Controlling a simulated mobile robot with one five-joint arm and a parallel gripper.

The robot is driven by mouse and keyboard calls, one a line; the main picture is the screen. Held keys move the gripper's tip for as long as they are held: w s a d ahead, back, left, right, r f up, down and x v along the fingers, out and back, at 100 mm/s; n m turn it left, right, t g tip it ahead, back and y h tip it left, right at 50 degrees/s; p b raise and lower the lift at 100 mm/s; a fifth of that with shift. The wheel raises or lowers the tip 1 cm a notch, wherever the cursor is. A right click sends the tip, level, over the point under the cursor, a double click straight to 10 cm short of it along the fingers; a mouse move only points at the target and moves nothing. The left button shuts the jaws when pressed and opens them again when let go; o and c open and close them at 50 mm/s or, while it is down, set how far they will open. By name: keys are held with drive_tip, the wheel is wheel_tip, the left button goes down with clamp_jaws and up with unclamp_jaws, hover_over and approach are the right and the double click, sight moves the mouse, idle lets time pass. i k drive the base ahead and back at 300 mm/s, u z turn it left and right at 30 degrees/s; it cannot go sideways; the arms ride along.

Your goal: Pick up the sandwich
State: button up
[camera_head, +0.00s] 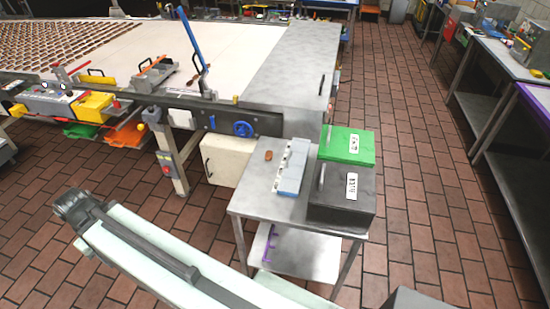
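A small brown piece (268,155), which looks like the sandwich, lies on the left part of a small steel table (262,196), near its far edge. It is too small to make out its layers.
A green box (346,145) and a dark grey box (341,201) stand on the table's right side. A large production line (235,75) stands behind. Brick-tiled floor (420,210) is clear to the right.

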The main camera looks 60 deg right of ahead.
sight(269, 154)
drive_tip(key=z, duration=0.3)
drive_tip(key=i, duration=1)
drive_tip(key=u, duration=0.05)
